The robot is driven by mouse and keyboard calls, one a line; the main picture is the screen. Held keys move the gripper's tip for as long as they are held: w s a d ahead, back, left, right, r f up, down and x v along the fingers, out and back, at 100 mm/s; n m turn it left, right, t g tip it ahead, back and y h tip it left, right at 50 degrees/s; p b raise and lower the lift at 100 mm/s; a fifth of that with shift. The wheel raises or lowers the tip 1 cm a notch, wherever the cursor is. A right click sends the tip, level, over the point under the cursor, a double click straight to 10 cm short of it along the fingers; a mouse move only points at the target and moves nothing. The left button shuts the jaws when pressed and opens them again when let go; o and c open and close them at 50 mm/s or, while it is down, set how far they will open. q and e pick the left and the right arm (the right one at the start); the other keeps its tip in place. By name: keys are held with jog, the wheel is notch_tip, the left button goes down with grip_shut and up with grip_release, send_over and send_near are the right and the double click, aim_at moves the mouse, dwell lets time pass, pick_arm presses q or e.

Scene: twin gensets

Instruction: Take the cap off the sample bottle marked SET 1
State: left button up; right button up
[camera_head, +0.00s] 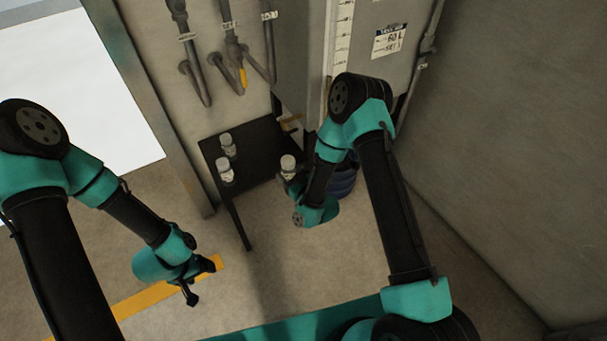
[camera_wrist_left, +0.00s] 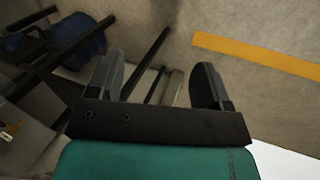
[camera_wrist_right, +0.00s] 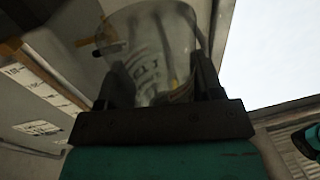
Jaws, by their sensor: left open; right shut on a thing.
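My right gripper (camera_head: 289,183) is shut on a clear sample bottle (camera_wrist_right: 150,50), which fills the space between its fingers in the right wrist view. In the head view this bottle's pale top (camera_head: 288,161) shows above the gripper, by the dark shelf's right side. Its marking cannot be read. Two similar bottles with pale tops, one further back (camera_head: 228,144) and one nearer (camera_head: 225,172), stand on the shelf's left part; their markings are too small to read. My left gripper (camera_head: 199,283) is open and empty, low at the left, well apart from the bottles; its spread fingers show in the left wrist view (camera_wrist_left: 160,82).
The dark shelf (camera_head: 255,165) stands against a pale panel with several pipes (camera_head: 240,70) above it. A blue drum (camera_head: 343,180) is behind my right arm. A wall (camera_head: 500,150) closes off the right. Floor with a yellow stripe (camera_head: 140,300) lies open at the left.

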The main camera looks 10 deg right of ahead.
jog(key=a+r+n+g+y, duration=0.2)
jog(key=a+r+n+y, duration=0.1)
jog(key=a, duration=0.3)
jog(key=shift+s+r+g+y, duration=0.25)
jog(key=shift+r+g+y, duration=0.05)
jog(key=shift+y, duration=0.2)
jog(key=shift+a, duration=0.1)
pick_arm(q)
jog(key=shift+c, duration=0.4)
pick_arm(e)
grip_shut()
pick_arm(q)
jog(key=w+d+r+m+g, duration=0.1)
jog(key=w+d+r+m, duration=0.45)
jog(key=w+m, duration=0.2)
jog(key=w+d+r+m, duration=0.4)
jog(key=w+d+m, duration=0.25)
jog(key=w, duration=0.25)
jog(key=w+d+r+m+y, duration=0.2)
jog(key=w+d+r+m, duration=0.2)
jog(key=d+r+m, duration=0.3)
jog(key=w+d+r+m+y, duration=0.1)
jog(key=w+d+r+m, duration=0.2)
jog(key=d+r+m, duration=0.5)
jog(key=shift+w+r+m+y, duration=0.4)
jog(key=shift+r+m, duration=0.1)
jog(key=shift+r, duration=0.45)
